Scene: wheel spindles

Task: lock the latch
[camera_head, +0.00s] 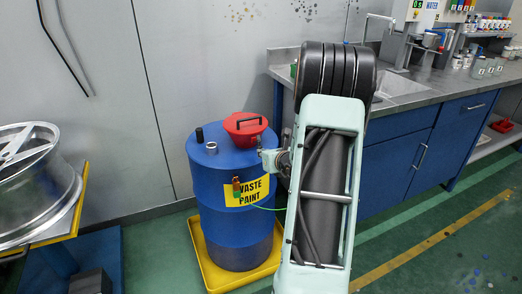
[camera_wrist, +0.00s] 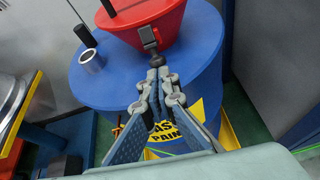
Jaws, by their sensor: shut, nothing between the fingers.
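A blue drum (camera_head: 226,196) labelled "WASTE PAINT" has a red funnel with a lid (camera_head: 245,127) on its top. In the wrist view a small grey latch (camera_wrist: 148,37) sits on the near side of the red funnel (camera_wrist: 143,14), and a dark knob-like part (camera_wrist: 155,61) lies just below it. My gripper (camera_wrist: 158,76) is shut and empty. Its fingertips are right at the dark part; I cannot tell whether they touch it. In the head view my gripper (camera_head: 268,158) is beside the drum's upper right edge, and the latch is too small to make out.
A metal bung (camera_wrist: 91,60) and a black cap (camera_head: 199,134) stand on the drum top. The drum stands in a yellow tray (camera_head: 207,268). A blue bench (camera_head: 398,165) with a sink is behind my arm at right. A wheel rim (camera_head: 38,180) is at left.

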